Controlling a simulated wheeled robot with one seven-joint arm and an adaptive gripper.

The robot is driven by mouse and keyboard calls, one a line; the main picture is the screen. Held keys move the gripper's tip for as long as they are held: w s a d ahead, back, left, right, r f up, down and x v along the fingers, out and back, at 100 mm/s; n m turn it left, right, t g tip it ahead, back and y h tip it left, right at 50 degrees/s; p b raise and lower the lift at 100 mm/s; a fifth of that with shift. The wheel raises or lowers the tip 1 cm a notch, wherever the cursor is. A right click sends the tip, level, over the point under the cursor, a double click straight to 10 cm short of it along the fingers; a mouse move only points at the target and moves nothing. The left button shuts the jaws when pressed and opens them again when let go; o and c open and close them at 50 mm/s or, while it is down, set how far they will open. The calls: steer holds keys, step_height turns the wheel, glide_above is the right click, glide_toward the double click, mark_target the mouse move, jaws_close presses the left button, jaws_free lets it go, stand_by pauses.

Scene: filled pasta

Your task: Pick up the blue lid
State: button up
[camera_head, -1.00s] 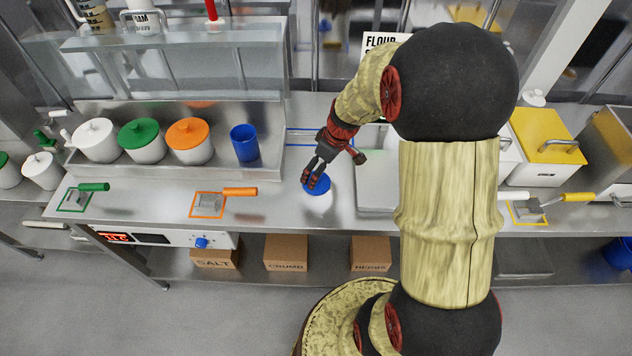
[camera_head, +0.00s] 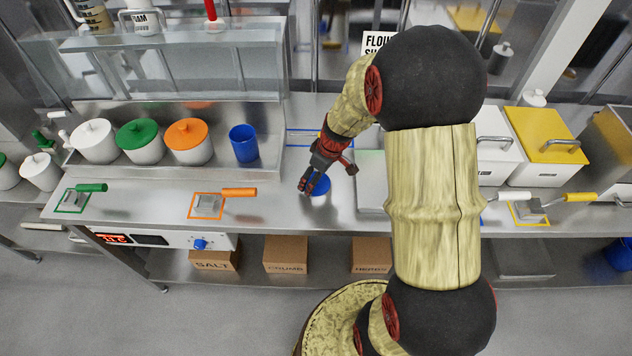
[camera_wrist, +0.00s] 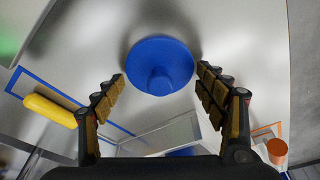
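The blue lid (camera_head: 320,186) lies flat on the steel counter in the head view, partly hidden by my gripper. In the wrist view the blue lid (camera_wrist: 160,66) is a round disc with a raised knob in its middle, just beyond my fingertips. My gripper (camera_head: 306,187) is at the lid's left side in the head view. In the wrist view my gripper (camera_wrist: 162,82) is open, its two fingers wide apart with nothing between them. Whether a finger touches the lid, I cannot tell.
An open blue container (camera_head: 244,144) stands left on the raised shelf, beside the orange-lidded pot (camera_head: 189,141) and green-lidded pot (camera_head: 140,141). An orange-handled scraper (camera_head: 222,202) lies left on the counter. A steel slab (camera_head: 371,185) is close to the right of the lid.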

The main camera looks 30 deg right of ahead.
steer(key=c, duration=0.6)
steer(key=shift+s+f, duration=0.1)
steer(key=shift+s, duration=0.05)
steer(key=shift+c, duration=0.8)
